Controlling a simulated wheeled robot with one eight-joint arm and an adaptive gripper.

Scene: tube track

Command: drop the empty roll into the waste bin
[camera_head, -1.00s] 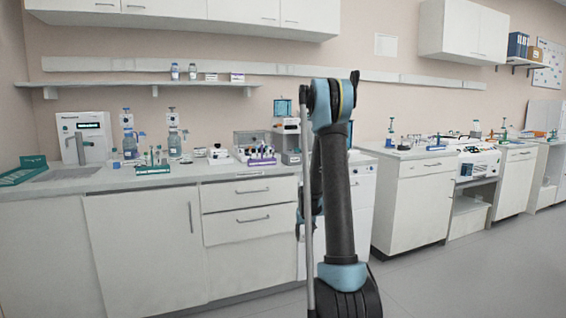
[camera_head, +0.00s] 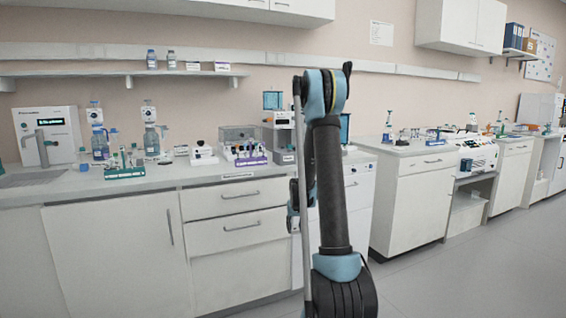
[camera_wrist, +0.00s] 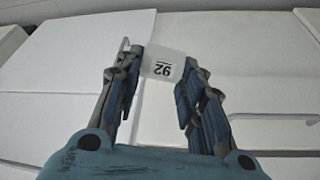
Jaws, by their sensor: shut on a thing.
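In the wrist view my gripper (camera_wrist: 160,75) is shut on a small pale, cup-like piece (camera_wrist: 162,66) marked with an upside-down "92". The piece sits between the fingertips, with white cabinet fronts behind it. I cannot tell for sure that it is the empty roll. In the head view my arm stands in front of the bench, and the gripper and the held piece are hidden. No waste bin shows in either view.
A long white bench (camera_head: 75,191) with doors and drawers runs across the left. It carries bottles, a tube rack (camera_head: 125,172) and instruments. A second cabinet run (camera_head: 410,200) stands at the right. Clear grey floor (camera_head: 480,275) lies at the lower right.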

